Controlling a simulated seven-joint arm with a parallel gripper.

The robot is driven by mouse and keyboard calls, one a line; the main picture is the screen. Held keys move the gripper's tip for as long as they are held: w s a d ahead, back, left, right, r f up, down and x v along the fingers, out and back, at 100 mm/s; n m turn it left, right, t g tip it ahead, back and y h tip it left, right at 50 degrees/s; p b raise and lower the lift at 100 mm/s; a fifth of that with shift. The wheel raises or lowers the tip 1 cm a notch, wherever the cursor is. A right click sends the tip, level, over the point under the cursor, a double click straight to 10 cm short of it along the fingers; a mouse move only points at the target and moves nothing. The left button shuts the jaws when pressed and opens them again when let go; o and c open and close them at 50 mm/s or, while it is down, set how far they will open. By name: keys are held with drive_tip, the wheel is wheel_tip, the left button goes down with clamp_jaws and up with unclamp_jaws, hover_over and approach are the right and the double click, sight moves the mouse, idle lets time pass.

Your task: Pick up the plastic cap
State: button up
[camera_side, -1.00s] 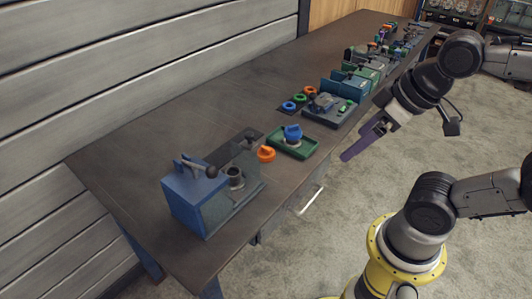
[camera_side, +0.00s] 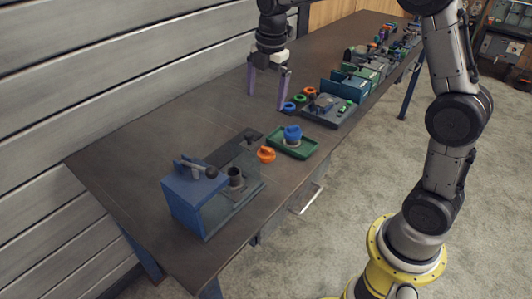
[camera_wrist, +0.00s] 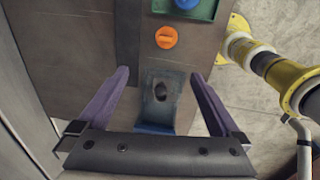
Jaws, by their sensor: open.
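Two pieces look like plastic caps, and I cannot tell which one the task means. An orange cap (camera_side: 266,155) lies on the bench beside a green tray (camera_side: 308,151). A blue cap (camera_side: 292,132) sits on top of a light pipe piece in that tray. My gripper (camera_side: 266,100) is open and empty, pointing down above the bench behind the tray. In the wrist view the orange cap (camera_wrist: 167,37) is beyond the fingertips, near the top. The blue cap (camera_wrist: 187,3) is cut off at the top edge there.
A blue fixture (camera_side: 192,200) with a lever and a dark upright pipe stands at the near end. A dark plate (camera_side: 237,146) lies behind the orange cap. More fixtures and coloured rings (camera_side: 299,100) stand farther along. The bench's left side is clear beside the plank wall.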

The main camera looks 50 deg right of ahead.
wheel_tip(320, 180, down, 5)
drive_tip(key=w+d+g, duration=0.1)
drive_tip(key=w, duration=0.1)
hover_over(266, 148)
wheel_tip(266, 148, down, 9)
drive_tip(key=shift+a+r, duration=0.1)
drive_tip(key=shift+f, duration=3)
drive_tip(key=c, duration=1.2)
drive_tip(key=shift+r, duration=0.1)
